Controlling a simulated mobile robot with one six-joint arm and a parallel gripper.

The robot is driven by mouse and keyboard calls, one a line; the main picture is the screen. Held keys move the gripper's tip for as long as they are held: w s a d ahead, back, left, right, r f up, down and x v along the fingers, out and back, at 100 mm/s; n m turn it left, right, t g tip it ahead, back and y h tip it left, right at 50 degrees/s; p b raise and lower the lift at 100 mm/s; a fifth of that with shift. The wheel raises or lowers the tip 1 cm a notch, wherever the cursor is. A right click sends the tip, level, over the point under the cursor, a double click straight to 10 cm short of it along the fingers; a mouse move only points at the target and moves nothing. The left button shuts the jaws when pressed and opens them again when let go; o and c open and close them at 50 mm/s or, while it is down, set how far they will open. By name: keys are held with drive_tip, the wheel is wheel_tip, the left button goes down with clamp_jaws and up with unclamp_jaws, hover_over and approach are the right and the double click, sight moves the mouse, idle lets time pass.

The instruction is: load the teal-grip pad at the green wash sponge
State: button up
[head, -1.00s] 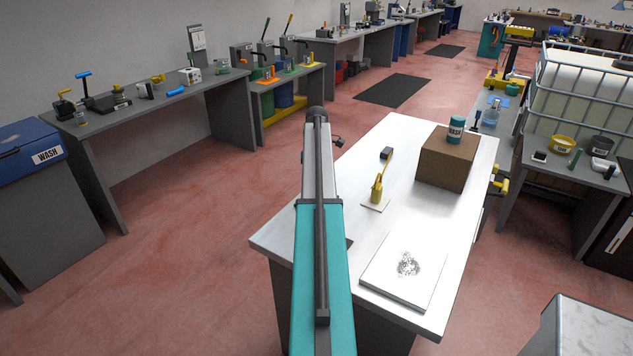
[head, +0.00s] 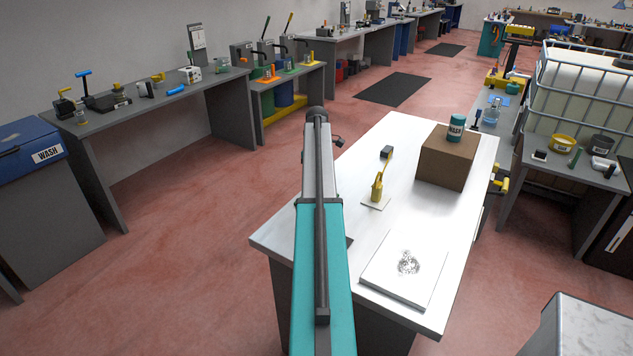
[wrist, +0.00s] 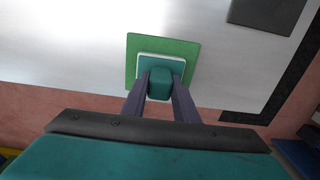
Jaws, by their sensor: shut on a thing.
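In the wrist view my gripper (wrist: 160,86) is shut on the teal grip of the pad (wrist: 160,82). In the head view my own arm hides the gripper, pad and sponge.
The sponge lies on a pale surface (wrist: 75,50), with a dark block (wrist: 265,12) at upper right.

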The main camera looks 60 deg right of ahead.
drive_tip(key=shift+r, duration=0.1)
drive_tip(key=shift+r+p, duration=1.85)
drive_tip(key=shift+r, duration=1.6)
drive_tip(key=w+a+f+n+b, duration=0.1)
drive_tip(key=w+a, duration=0.5)
drive_tip(key=a, duration=0.5)
drive_tip(key=w+a+f+n+b, duration=0.1)
drive_tip(key=w+a, duration=0.5)
drive_tip(key=a, duration=0.5)
drive_tip(key=w+a+n+b, duration=0.1)
drive_tip(key=w+a+b, duration=0.1)
drive_tip(key=w+a, duration=0.65)
drive_tip(key=s+a+f+n+b, duration=0.1)
drive_tip(key=a, duration=1.8)
drive_tip(key=s+a+f+n+b, duration=0.1)
drive_tip(key=a+f+b, duration=0.1)
drive_tip(key=a, duration=1.8)
drive_tip(key=shift+s+a+f+n, duration=0.15)
drive_tip(key=shift+s+f+n, duration=0.05)
drive_tip(key=shift+n, duration=0.2)
